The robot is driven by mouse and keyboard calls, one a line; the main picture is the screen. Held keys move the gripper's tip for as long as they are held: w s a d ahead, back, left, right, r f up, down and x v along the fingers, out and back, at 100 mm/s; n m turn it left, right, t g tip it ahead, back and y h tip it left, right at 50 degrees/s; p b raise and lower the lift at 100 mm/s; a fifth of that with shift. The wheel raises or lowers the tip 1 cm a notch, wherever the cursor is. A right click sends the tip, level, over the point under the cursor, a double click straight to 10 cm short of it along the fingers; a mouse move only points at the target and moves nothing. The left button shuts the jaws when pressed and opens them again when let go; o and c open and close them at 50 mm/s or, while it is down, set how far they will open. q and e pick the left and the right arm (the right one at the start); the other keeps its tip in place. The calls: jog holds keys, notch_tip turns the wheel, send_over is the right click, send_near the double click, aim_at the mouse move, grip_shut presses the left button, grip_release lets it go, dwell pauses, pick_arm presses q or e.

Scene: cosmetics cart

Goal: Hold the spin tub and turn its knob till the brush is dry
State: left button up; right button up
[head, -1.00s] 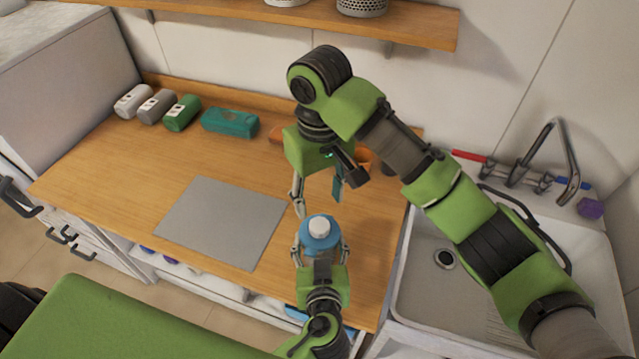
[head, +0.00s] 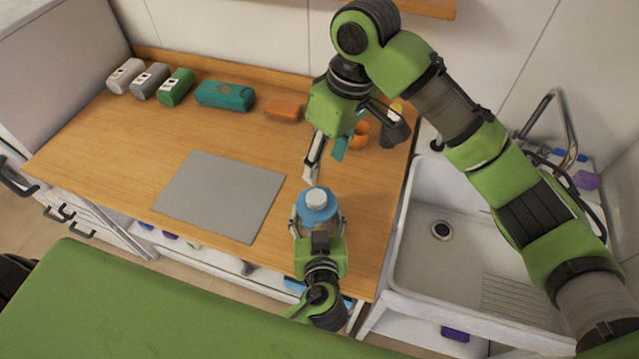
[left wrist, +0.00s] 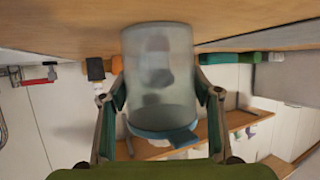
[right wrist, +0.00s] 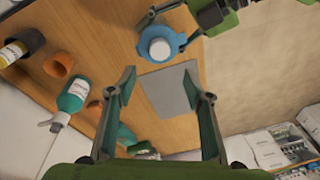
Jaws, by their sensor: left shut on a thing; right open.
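The spin tub has a clear grey body (left wrist: 158,80), a blue lid (head: 322,213) and a white knob (head: 316,197) on top. It stands upright at the counter's front edge. My left gripper (head: 318,226) is shut around the tub's body, one finger on each side in the left wrist view. A blurred pale shape shows inside the tub; I cannot tell whether it is the brush. My right gripper (head: 325,164) is open and empty, above and behind the tub. The right wrist view shows the knob (right wrist: 160,49) beyond the fingertips, not between them.
A grey mat (head: 220,197) lies left of the tub. Several bottles and cases, including a teal case (head: 225,96), line the back. An orange block (head: 284,109) and orange cup (head: 359,135) stand behind my right gripper. The sink (head: 470,260) is on the right.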

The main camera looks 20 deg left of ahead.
aim_at(319, 197)
jog(key=f+n+y, duration=0.1)
jog(key=f, duration=0.2)
jog(key=f+n, duration=0.2)
jog(key=f, duration=0.2)
jog(key=f+n+y, duration=0.1)
jog(key=f+n, duration=0.1)
jog(key=f, duration=0.2)
jog(key=shift+s+a+y, duration=0.2)
jog(key=shift+a+y, duration=0.1)
jog(key=shift+a, duration=0.1)
jog(key=c, duration=1.1)
